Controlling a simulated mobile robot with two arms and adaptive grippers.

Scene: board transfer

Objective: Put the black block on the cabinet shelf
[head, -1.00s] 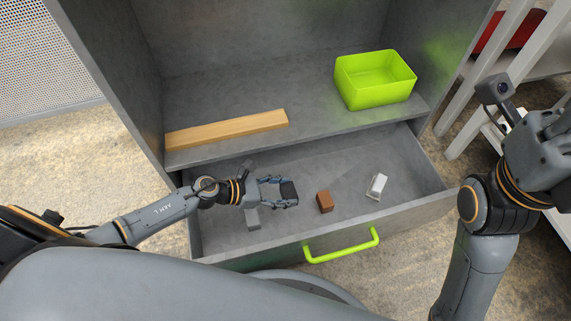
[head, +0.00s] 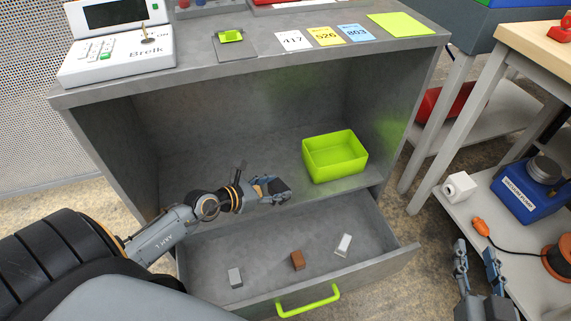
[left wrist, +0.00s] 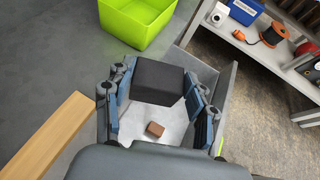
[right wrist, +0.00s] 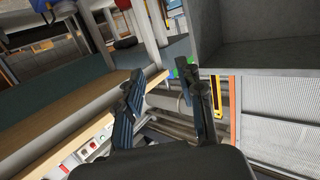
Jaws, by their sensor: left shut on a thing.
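My left gripper (head: 272,188) is shut on the black block (left wrist: 158,76), which sits between its fingers in the left wrist view. In the head view the fingers mostly hide the block. The gripper is at the front of the cabinet shelf (head: 285,160), above the open drawer; whether the block touches the shelf I cannot tell. My right gripper (head: 476,256) is open and empty at the lower right, away from the cabinet.
A green bin (head: 335,160) stands on the shelf's right part. A wooden board (left wrist: 45,142) lies on the shelf, mostly hidden in the head view. The open drawer (head: 375,250) holds grey (head: 235,277), brown (head: 298,260) and white (head: 344,244) blocks.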

